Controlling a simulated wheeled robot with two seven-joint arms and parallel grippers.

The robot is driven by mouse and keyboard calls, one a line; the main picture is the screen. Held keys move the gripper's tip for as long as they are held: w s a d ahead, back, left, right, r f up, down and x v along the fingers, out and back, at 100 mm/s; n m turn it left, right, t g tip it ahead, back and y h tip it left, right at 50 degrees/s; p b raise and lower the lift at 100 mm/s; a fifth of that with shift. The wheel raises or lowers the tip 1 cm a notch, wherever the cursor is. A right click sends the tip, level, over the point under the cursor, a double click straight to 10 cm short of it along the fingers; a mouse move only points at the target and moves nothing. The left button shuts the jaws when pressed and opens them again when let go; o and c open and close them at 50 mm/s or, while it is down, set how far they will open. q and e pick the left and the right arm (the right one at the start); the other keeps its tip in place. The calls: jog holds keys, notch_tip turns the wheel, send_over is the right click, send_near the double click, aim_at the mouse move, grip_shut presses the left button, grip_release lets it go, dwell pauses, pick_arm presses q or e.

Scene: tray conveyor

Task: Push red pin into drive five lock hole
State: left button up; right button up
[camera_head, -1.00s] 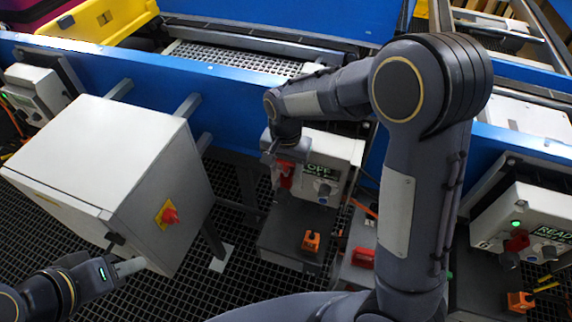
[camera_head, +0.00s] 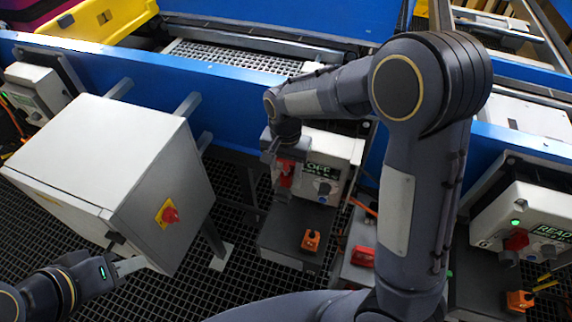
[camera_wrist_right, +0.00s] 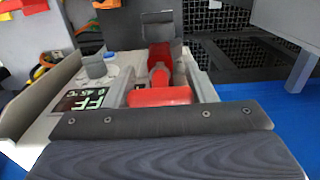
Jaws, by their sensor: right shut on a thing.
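My right gripper (camera_head: 284,158) is at the front of a light grey drive box (camera_head: 343,150) with a small display reading OFF. It is shut on a red part, which I take as the red pin (camera_head: 286,178). In the right wrist view the red pin (camera_wrist_right: 160,96) shows between the jaws against the box front. Its tip is hidden, so I cannot tell how deep it sits in a hole. No drive number is readable. My left gripper (camera_head: 128,266) is at the lower left, beside the grey cabinet; its jaw opening is unclear.
A grey cabinet (camera_head: 95,150) with a red knob (camera_head: 169,215) stands left of the drive box. An orange block (camera_head: 311,240) sits on the dark ledge below. Another box (camera_head: 530,215) with a green light is at the right. A blue conveyor rail (camera_head: 235,92) runs behind.

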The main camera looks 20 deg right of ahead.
jog(key=shift+r+p, duration=1.3)
jog(key=shift+r, duration=0.45)
dwell(0.7)
jog(key=shift+f+b, duration=1.7)
jog(key=shift+f, duration=0.75)
jog(key=o, duration=1.1)
jog(key=shift+c, duration=0.2)
notch_tip(320, 180, up, 8)
jog(key=shift+f, duration=0.1)
jog(key=shift+c, duration=0.4)
